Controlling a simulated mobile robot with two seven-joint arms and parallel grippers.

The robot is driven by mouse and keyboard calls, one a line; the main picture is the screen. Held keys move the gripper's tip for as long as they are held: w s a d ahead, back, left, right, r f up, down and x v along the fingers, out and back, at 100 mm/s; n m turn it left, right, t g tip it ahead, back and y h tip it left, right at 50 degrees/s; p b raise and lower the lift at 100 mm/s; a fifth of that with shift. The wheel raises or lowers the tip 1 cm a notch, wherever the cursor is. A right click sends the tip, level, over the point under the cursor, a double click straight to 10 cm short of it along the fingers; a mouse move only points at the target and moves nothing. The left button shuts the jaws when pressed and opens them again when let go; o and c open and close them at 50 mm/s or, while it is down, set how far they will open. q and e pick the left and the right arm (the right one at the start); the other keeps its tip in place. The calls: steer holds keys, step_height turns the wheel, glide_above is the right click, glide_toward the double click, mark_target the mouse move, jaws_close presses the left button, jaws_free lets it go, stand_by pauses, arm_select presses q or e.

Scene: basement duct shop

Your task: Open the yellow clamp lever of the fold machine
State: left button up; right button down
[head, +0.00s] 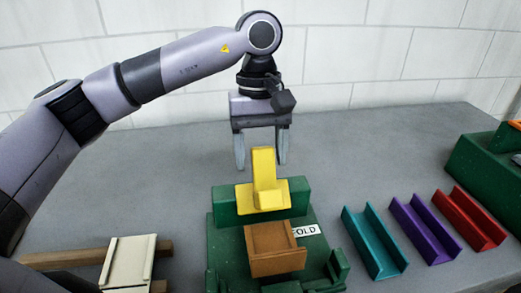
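The fold machine (225,236) is a green block and base on the grey table, with a white FOLD label (305,230). Its yellow clamp lever (264,168) stands upright from a yellow plate on the green block. My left gripper (261,160) points down, with its fingers apart, one on each side of the lever's upper part. The fingers look to be at or just behind the lever; contact is not clear. A brown channel-like piece (275,250) sits on the machine in front of the lever. My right gripper is not in view.
Teal (374,243), purple (425,229) and red (470,218) channels lie in a row on the right. Another green machine (488,168) stands at the right edge. A cream panel (129,262) rests on brown wooden bars (70,258) at front left. The table's back is clear.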

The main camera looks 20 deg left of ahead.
arm_select(q)
step_height(320, 180, up, 7)
steer(key=shift+w+a, duration=0.3)
steer(key=shift+w, duration=0.15)
stand_by(0.3)
